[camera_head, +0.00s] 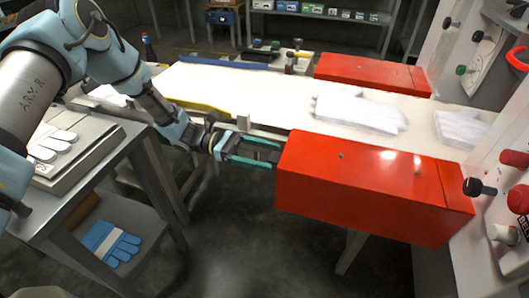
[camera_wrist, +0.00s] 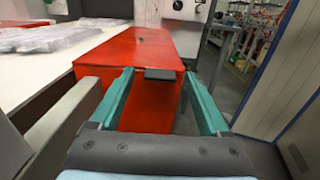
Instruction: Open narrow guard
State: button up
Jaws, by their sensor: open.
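A long red box-shaped guard (camera_head: 365,185) runs along the front side of the white belt, with a seam near its right end. Its near end (camera_wrist: 150,108) faces me in the wrist view. A small dark grey tab (camera_wrist: 160,74) sits at the top edge of that end. My gripper (camera_head: 274,157) is at the left end of this guard. Its teal fingers are open, one on each side of the tab in the wrist view (camera_wrist: 158,76). I cannot tell whether they touch it. A second red guard (camera_head: 370,72) lies on the far side of the belt.
The white belt (camera_head: 225,88) carries flat clear-wrapped packs (camera_head: 355,110). A white machine panel with knobs (camera_head: 478,187) stands at the right. A grey table (camera_head: 95,165) with gloves is at the left, and a blue glove (camera_head: 110,243) lies on its lower shelf. The floor in front is clear.

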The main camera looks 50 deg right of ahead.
jog(key=shift+c, duration=0.3)
grip_shut()
dwell(0.4)
dwell(0.7)
